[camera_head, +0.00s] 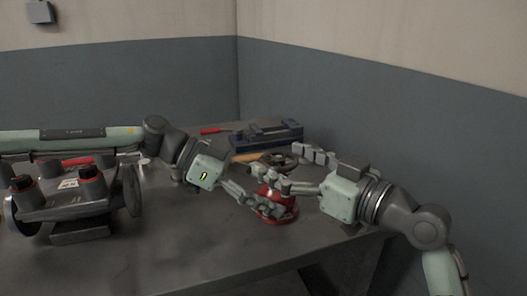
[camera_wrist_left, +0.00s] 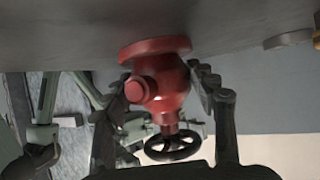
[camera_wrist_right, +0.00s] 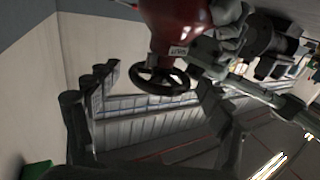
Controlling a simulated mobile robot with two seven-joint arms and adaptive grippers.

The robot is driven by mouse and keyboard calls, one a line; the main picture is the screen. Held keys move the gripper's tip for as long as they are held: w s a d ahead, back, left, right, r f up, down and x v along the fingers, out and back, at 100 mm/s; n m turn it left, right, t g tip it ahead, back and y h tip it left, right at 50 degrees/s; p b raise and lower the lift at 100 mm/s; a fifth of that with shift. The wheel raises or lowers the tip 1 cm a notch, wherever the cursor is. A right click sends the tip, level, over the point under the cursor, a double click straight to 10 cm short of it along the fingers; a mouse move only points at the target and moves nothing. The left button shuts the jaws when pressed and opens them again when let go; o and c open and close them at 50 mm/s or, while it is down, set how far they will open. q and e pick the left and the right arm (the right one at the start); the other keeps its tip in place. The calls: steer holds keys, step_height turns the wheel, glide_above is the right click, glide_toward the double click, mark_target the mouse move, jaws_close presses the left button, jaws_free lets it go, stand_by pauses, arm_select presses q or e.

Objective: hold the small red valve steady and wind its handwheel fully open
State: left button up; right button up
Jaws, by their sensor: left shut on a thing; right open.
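The small red valve (camera_head: 277,207) stands upright on its round base flange near the right end of the table. Its dark handwheel (camera_head: 277,163) is on top. My left gripper (camera_head: 262,202) is shut on the valve body, with a finger on each side; the left wrist view shows the red body (camera_wrist_left: 163,88) between the fingers, with the black handwheel (camera_wrist_left: 172,147) clear of them. My right gripper (camera_head: 287,170) is open at handwheel height. In the right wrist view the handwheel (camera_wrist_right: 160,80) lies between its spread fingers; I cannot tell whether they touch it.
A blue vise-like block (camera_head: 268,134), a red-handled tool (camera_head: 211,130) and a wooden handle (camera_head: 246,157) lie behind the valve. A grey fitting with red-topped posts (camera_head: 75,205) stands at left. The grey table (camera_head: 170,255) is bare at front middle; its edge is close to the valve.

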mark_target(265, 153)
steer(key=x, duration=0.5)
steer(key=shift+d, duration=0.1)
steer(key=c, duration=1.3)
steer(key=shift+c, duration=0.4)
